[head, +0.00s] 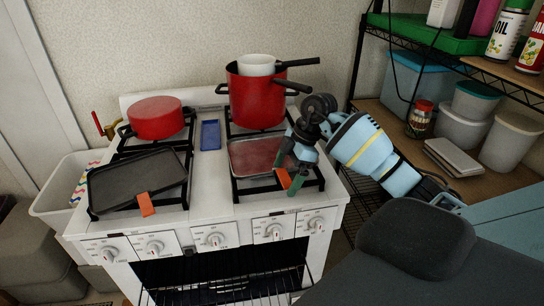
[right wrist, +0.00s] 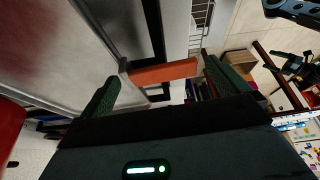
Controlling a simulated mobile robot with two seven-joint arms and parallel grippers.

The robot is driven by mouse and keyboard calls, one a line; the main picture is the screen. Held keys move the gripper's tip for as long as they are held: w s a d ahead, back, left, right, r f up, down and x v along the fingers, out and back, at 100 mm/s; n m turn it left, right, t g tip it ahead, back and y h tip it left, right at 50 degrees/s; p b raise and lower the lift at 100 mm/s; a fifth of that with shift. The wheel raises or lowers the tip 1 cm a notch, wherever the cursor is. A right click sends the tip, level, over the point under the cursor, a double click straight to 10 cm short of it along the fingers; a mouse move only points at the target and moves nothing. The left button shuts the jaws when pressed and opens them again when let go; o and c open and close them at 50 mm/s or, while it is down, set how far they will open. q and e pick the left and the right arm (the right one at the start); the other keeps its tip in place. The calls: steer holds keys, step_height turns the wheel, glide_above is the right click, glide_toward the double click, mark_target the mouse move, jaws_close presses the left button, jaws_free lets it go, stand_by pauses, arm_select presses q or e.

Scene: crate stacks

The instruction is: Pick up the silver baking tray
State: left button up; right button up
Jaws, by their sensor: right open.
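The silver baking tray (head: 250,157) lies on the right front burner of the stove, with a reddish reflection on its surface. It has an orange tab (head: 283,178) at its front right edge. My right gripper (head: 284,172) is open at this tab. In the right wrist view the tray (right wrist: 60,55) fills the upper left, and the orange tab (right wrist: 165,72) lies between the two green fingers, without a visible grip on it. My left gripper is not in view.
A dark tray (head: 135,180) with an orange tab lies on the left burners. A red pot (head: 155,120) stands behind it. A tall red pot (head: 256,100) holding a white pot stands behind the silver tray. A blue dish (head: 210,135) lies between the burners. Shelves with containers stand right.

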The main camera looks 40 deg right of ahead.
steer(key=shift+c, duration=0.3)
steer(key=c, duration=1.2)
steer(key=shift+c, duration=0.4)
steer(key=shift+r, duration=0.1)
